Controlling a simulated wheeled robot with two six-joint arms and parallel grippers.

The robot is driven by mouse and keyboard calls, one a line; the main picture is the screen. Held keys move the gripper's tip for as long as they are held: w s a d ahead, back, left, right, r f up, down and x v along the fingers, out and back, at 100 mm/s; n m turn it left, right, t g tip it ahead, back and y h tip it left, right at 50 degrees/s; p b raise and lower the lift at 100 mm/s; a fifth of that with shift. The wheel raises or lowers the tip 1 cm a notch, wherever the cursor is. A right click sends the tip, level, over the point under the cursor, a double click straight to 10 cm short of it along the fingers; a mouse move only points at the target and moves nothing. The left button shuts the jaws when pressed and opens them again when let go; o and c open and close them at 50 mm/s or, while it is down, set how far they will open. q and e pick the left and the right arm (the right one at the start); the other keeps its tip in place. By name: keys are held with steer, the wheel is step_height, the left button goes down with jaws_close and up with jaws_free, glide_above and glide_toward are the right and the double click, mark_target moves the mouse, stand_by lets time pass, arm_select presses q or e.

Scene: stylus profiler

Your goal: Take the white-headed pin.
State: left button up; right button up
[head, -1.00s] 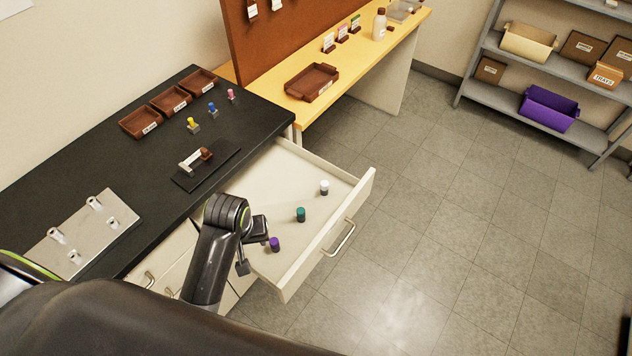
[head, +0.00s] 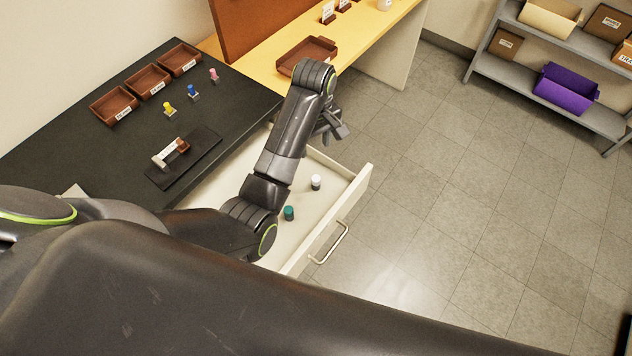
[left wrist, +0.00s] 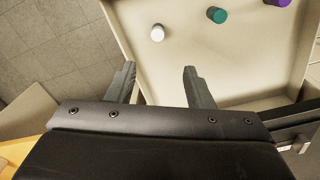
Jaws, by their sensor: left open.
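The white-headed pin (head: 316,182) stands in the open drawer (head: 350,205), toward its far end. It also shows in the left wrist view (left wrist: 157,33), ahead of the fingers and between their lines. My left gripper (head: 335,128) is above the far side of the drawer, apart from the pin. Its two fingers (left wrist: 158,82) are open with nothing between them. A teal-headed pin (head: 289,213) stands nearer in the drawer, and a purple-headed pin (left wrist: 279,2) is at the top edge of the left wrist view. My right gripper is not in view.
The black counter (head: 75,150) holds brown trays (head: 114,104), several small coloured pins and a dark plate (head: 186,158) with a small fixture. A yellow bench (head: 355,40) stands behind. A shelf (head: 545,100) is at the right. The floor right of the drawer is clear.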

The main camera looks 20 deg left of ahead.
arm_select(q)
step_height(320, 180, down, 4)
steer(key=r, duration=0.1)
glide_above(315, 177)
step_height(315, 177, down, 6)
steer(key=shift+f, duration=0.45)
step_height(315, 177, down, 4)
steer(key=shift+r+p, duration=0.15)
steer(key=shift+p, duration=0.45)
steer(key=shift+f, duration=0.75)
jaws_close()
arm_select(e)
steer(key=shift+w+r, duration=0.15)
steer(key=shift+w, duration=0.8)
